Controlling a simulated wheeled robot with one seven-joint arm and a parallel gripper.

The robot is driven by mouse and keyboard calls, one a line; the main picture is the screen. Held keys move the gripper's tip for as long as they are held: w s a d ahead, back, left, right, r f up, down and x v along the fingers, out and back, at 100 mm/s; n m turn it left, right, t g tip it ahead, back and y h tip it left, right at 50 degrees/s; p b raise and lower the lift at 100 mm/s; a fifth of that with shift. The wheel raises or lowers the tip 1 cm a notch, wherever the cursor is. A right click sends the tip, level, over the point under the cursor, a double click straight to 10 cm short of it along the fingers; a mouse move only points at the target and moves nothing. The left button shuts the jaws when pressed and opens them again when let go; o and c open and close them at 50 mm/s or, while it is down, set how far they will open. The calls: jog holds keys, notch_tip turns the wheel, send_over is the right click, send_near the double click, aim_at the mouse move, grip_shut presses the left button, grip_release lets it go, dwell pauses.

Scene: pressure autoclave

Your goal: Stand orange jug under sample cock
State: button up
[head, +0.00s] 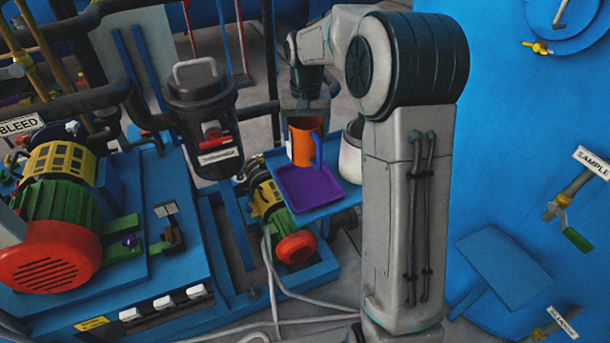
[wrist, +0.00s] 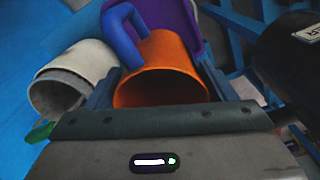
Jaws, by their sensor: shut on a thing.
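The orange jug (head: 303,146) with a blue handle is at the blue side shelf, by the far edge of the purple tray. My gripper (head: 305,112) is shut on the jug from above and behind. In the wrist view the jug (wrist: 160,72) sits between the two fingers, its open mouth facing the camera and its handle pointing away. I cannot tell whether its base touches the shelf. The sample cock (head: 560,200), with a green handle, is on the blue wall at the far right, under the SAMPLE label (head: 592,162). A bare blue bracket shelf (head: 502,266) is below and left of it.
A white pot (head: 350,158) stands close beside the jug, partly hidden by my arm. The purple tray (head: 312,186) lies on the blue shelf (head: 338,203). A black canister (head: 203,115) and pump machinery are to the left. Hoses lie on the floor.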

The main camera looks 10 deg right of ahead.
aim_at(305, 159)
notch_tip(305, 159, down, 9)
jog(key=shift+f+p, duration=0.1)
jog(key=shift+p, duration=0.55)
jog(key=shift+f, duration=0.25)
jog(key=o, duration=1)
jog(key=shift+r, duration=0.1)
jog(key=shift+o, duration=0.2)
